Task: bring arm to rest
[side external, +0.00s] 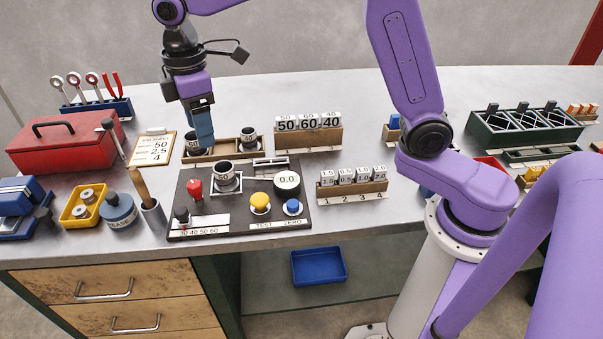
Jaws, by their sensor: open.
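My gripper (204,135) points down over the left end of a small wooden tray (224,147) at the back of the bench. Its blue fingers look close together from this side, with no held object visible between them. They partly cover a cup marked with a number (191,141) in the tray. I cannot tell whether the fingertips touch the cup or tray. A second numbered cup (249,136) stands at the tray's right end. My gripper is open.
A dark test panel (240,210) with a cup (225,172), red lever (195,188) and coloured buttons lies in front. A red toolbox (65,145) is left, a numbered block rack (308,140) right. Bare bench lies behind the tray (290,95).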

